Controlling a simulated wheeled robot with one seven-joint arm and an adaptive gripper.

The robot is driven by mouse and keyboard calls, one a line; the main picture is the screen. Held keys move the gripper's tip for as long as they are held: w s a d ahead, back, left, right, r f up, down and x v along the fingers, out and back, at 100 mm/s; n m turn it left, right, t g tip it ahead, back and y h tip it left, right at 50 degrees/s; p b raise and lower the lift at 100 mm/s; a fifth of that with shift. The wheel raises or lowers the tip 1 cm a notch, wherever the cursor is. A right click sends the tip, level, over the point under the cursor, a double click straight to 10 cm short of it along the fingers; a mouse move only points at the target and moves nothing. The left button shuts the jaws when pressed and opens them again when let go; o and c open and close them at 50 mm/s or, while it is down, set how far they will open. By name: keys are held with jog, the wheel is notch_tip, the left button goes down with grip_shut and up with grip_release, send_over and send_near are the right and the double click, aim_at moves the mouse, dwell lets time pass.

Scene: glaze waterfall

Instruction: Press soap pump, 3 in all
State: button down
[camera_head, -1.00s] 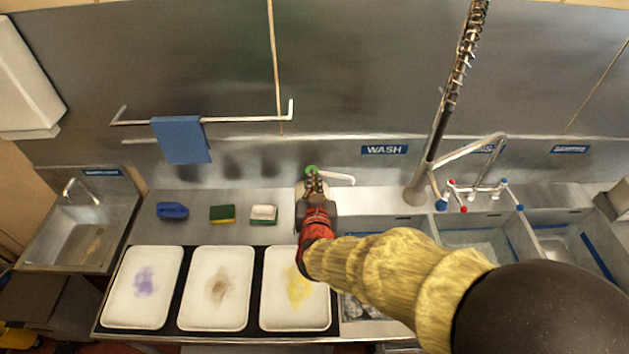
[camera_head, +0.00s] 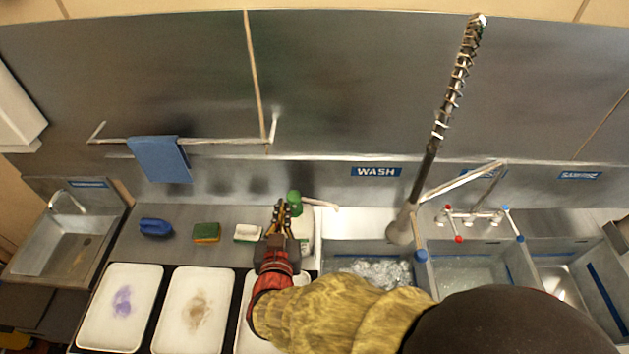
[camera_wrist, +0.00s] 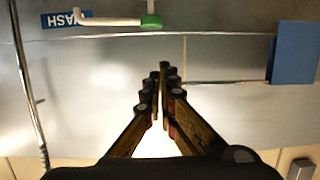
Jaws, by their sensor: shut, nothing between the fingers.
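The soap pump stands on the steel counter at the back. Its green cap (camera_head: 294,198) and white spout, which points right, show in the head view. Its pale bottle (camera_head: 306,228) is partly hidden by my gripper. In the wrist view, which is upside down, the green cap (camera_wrist: 151,21) and white spout (camera_wrist: 110,20) show at the top. My gripper (camera_head: 281,206) is shut and empty. In the head view its fingertips appear just left of the cap; I cannot tell the height between them. The wrist view shows the fingertips (camera_wrist: 161,72) apart from the pump.
Stained trays (camera_head: 148,322) are in front. A blue towel (camera_head: 160,160) hangs from the wall rail. The tall spray faucet (camera_head: 403,225) and sinks are right.

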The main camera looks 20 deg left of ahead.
jog(key=d, duration=0.1)
send_over(313, 204)
jog(key=s+a, duration=0.2)
jog(key=a, duration=0.3)
notch_tip(313, 204, down, 4)
jog(key=shift+a+f+t+p, duration=0.1)
jog(key=shift+f+t+p, duration=0.25)
jog(key=shift+f, duration=0.5)
